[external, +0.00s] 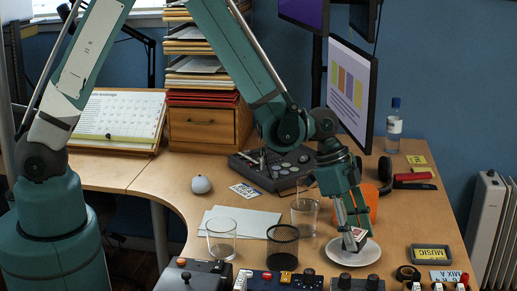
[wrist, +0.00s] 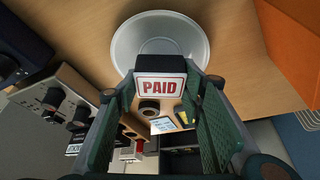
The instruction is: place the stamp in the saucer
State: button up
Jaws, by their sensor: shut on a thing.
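The stamp is a dark block with a white and red "PAID" label; it shows in the wrist view (wrist: 160,88) between my fingertips and in the external view (external: 359,233). My gripper (external: 350,236) points down and is shut on the stamp. The saucer is a pale round dish on the desk, in the external view (external: 372,252) right under my fingertips. In the wrist view the saucer (wrist: 160,22) lies behind the stamp, which hides part of it. I cannot tell whether the stamp touches the saucer.
Drinking glasses (external: 221,240) and a black mesh cup (external: 282,249) stand left of the saucer. An orange container (external: 366,203) is behind my gripper. A "MUSIC" tray (external: 431,253) and a dark tape roll (external: 407,272) lie to the right. Audio gear (external: 275,281) lines the front.

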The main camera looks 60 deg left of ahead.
jog(key=shift+f, duration=1)
jog(key=shift+f, duration=0.15)
jog(key=o, duration=0.6)
jog(key=shift+r, duration=0.2)
jog(key=shift+p+v, duration=0.95)
jog(key=shift+v, duration=5.05)
jog(key=shift+s+a+f, duration=0.1)
